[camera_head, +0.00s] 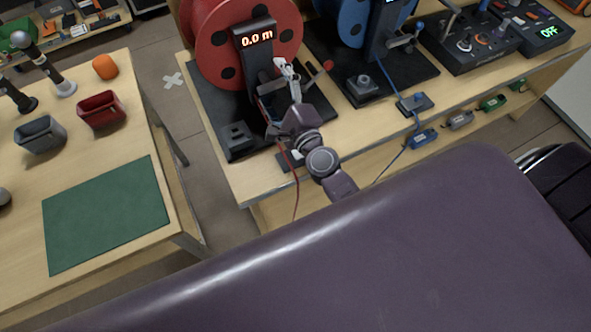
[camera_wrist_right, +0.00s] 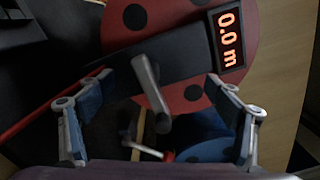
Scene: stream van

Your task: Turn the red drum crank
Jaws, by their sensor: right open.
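The red drum (camera_head: 214,40) stands at the back of the bench, with a dark post and a display (camera_head: 254,37) reading 0.0 m in front of it. In the right wrist view the drum (camera_wrist_right: 180,22) fills the top. Its grey crank (camera_wrist_right: 145,75), with a dark grip, shows between the two spread fingers of my right gripper (camera_wrist_right: 160,80). The fingers are open on either side, with visible gaps to the crank. In the head view my right gripper (camera_head: 286,80) is in front of the post and largely hides the crank. My left gripper is not in view.
A red-knobbed lever (camera_head: 328,66) is close right of the gripper. A blue drum (camera_head: 345,18) with its own crank stands farther right, beside control boxes (camera_head: 480,45). A red cable (camera_head: 296,185) hangs over the bench front. A side table with a green mat (camera_head: 105,215) is left.

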